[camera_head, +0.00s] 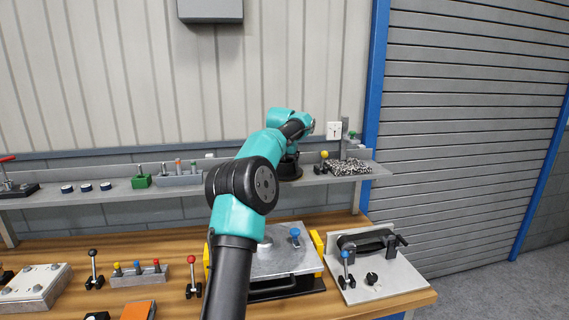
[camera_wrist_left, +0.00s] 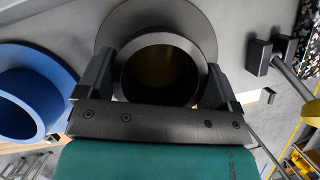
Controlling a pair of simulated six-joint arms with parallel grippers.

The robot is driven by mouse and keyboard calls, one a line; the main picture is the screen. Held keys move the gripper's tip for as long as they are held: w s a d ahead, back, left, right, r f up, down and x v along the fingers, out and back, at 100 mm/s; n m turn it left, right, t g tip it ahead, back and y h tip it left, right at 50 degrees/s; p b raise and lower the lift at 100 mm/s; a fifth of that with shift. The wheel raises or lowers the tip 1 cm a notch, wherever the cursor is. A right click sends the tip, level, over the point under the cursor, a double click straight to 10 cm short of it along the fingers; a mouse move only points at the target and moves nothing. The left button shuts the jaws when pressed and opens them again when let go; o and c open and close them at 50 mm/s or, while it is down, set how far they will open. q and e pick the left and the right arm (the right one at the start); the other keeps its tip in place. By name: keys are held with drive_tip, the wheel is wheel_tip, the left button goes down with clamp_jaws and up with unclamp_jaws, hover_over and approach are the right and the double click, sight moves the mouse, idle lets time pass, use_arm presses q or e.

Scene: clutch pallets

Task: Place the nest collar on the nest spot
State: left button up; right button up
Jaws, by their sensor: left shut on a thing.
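In the left wrist view, my left gripper (camera_wrist_left: 160,72) is shut on a dark round collar (camera_wrist_left: 160,39) with an open bore and a wide flange; one finger lies on each side of it. In the head view, my left arm reaches over the bench to the back shelf. The left gripper (camera_head: 290,167) is a dark shape low at the shelf there, and I cannot separate the collar from it. A blue collar (camera_wrist_left: 40,97) stands beside the held one in the wrist view. I cannot tell which place is the nest spot. My right gripper is not in view.
A metal-topped pallet (camera_head: 285,263) with a blue knob sits on the bench, partly behind my arm. A fixture plate (camera_head: 385,286) stands to its right. The shelf (camera_head: 110,193) holds small parts and a speckled tray (camera_head: 350,168).

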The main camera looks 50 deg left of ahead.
use_arm(q)
drive_tip(key=shift+f, duration=0.1)
drive_tip(key=o, duration=0.8)
drive_tip(key=shift+o, duration=0.2)
drive_tip(key=v, duration=1.2)
